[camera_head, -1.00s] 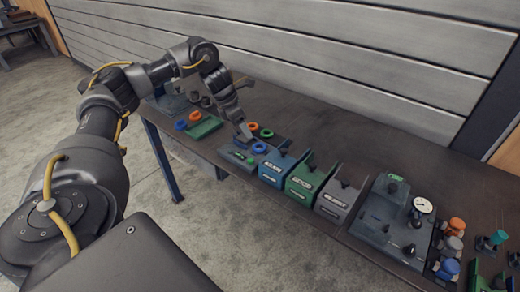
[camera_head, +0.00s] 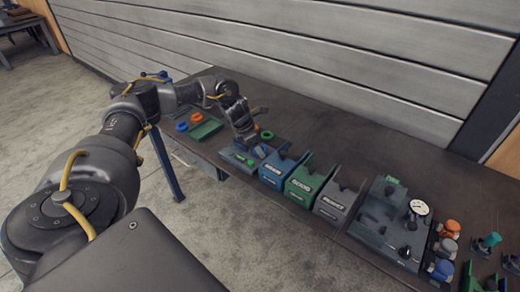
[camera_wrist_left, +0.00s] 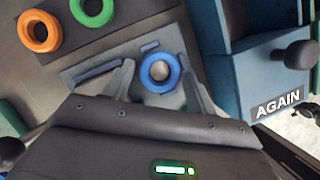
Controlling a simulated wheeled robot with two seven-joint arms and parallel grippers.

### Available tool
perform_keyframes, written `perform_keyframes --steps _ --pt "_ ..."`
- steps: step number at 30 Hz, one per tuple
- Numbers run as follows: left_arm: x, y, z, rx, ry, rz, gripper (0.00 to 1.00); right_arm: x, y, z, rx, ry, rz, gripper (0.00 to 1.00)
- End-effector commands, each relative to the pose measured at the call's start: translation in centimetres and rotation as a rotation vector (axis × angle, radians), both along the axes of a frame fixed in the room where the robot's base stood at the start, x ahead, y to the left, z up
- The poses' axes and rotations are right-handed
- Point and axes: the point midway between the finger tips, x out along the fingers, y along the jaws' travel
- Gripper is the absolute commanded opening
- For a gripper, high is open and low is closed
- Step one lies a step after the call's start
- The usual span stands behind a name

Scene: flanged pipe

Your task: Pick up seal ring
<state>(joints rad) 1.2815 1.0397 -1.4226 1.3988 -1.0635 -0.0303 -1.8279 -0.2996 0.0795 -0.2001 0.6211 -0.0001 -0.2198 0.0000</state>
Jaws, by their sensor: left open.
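A blue seal ring (camera_wrist_left: 160,73) lies on a grey plate, between the two fingers of my left gripper (camera_wrist_left: 158,85), which is open. The ring looks clear of both fingers. In the head view my left gripper (camera_head: 248,139) points down over the grey tray (camera_head: 236,160), and the blue ring (camera_head: 262,150) shows partly beside it. An orange ring (camera_wrist_left: 40,31) and a green ring (camera_wrist_left: 92,10) lie beyond in the left wrist view. The green one also shows in the head view (camera_head: 267,135). My right gripper is not in view.
A blue bin (camera_wrist_left: 250,80) marked AGAIN stands close on the right in the left wrist view. Green (camera_head: 304,184) and grey (camera_head: 338,203) bins follow it along the bench. A green tray (camera_head: 206,128) lies left of my gripper. The bench's back strip is clear.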

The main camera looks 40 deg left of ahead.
Motion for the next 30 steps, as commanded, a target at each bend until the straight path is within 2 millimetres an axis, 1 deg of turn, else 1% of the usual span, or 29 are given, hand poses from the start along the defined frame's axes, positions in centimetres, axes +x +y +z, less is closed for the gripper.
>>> perform_keyframes --steps 5,12,13,20,23,26,30 --pt "0.0 0.0 0.0 -0.001 -0.001 0.0 0.57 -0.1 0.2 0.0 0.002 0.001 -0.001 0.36" --pt "0.0 0.0 0.0 -0.001 -0.001 0.0 0.26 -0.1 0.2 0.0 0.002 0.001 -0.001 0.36" --pt "0.0 0.0 0.0 -0.001 -0.001 0.0 0.24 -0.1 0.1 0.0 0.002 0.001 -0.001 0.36" --pt "0.0 0.0 0.1 -0.001 -0.002 0.0 0.24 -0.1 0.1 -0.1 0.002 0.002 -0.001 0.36" --pt "0.1 0.0 0.4 -0.001 -0.004 -0.001 0.24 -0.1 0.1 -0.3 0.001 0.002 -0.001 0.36" --pt "0.1 0.0 1.1 -0.001 -0.004 0.0 0.24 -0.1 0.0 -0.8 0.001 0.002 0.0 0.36" --pt "0.1 -0.1 3.2 -0.002 -0.007 -0.003 0.24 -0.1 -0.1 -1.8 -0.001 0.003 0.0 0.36"
